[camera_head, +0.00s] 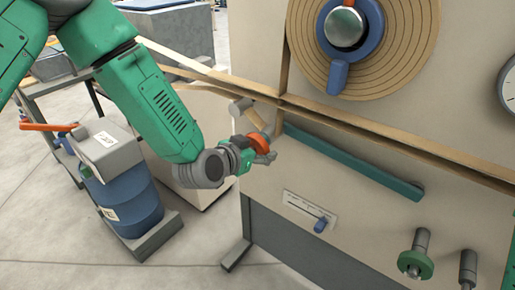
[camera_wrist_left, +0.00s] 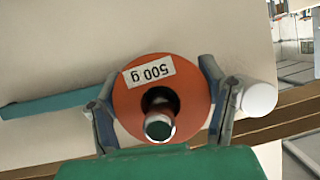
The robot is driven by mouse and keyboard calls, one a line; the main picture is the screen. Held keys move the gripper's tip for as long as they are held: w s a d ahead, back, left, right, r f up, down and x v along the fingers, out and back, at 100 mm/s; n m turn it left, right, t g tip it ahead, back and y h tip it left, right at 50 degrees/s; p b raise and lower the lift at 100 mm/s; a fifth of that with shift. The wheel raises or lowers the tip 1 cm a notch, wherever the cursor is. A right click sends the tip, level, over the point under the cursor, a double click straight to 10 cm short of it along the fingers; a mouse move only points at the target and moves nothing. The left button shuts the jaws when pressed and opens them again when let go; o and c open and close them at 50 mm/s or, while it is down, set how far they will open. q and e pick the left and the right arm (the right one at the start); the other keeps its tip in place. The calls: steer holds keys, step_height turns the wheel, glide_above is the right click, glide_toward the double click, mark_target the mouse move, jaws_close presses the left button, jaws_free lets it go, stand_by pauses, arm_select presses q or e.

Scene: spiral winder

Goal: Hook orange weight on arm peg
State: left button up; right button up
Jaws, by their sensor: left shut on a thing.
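The orange weight (camera_head: 259,142) is a disc with a centre hole, held up against the front of the beige machine. In the left wrist view the orange weight (camera_wrist_left: 130,105) faces me with its "500 g" label. My left gripper (camera_head: 264,152) is shut on its rim, one finger on each side (camera_wrist_left: 162,103). A short metal peg (camera_wrist_left: 159,128) shows in the hole; I cannot tell whether the weight rests on it. The teal arm (camera_head: 350,162) slopes down to the right on the panel, its upper left end close to the weight. My right gripper is not in view.
A green weight (camera_head: 415,263) hangs on a peg at lower right, beside a bare peg (camera_head: 468,267). A blue-knobbed slider (camera_head: 320,225) is below. A blue drum (camera_head: 130,203) stands at left.

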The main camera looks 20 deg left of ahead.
arm_select(q)
step_height(320, 180, down, 8)
steer(key=b, duration=0.5)
steer(key=o, duration=1.8)
steer(key=shift+o, duration=0.2)
steer(key=v, duration=1.2)
steer(key=s+a+f+n+g+y+p, duration=0.1)
steer(key=s+a+f+g, duration=0.2)
steer(key=s+f, duration=0.3)
steer(key=s+a+f+n+g+y+p, duration=0.1)
steer(key=s+f+g, duration=0.4)
steer(key=s, duration=0.6)
steer(key=s+a+f+n+g+y+p, duration=0.1)
steer(key=s+a+f+g, duration=0.3)
steer(key=s+f, duration=0.4)
steer(key=shift+s+a+f+n+y+p, duration=0.3)
steer(key=shift+s+f+n+p, duration=0.1)
steer(key=shift+s+n+p, duration=0.3)
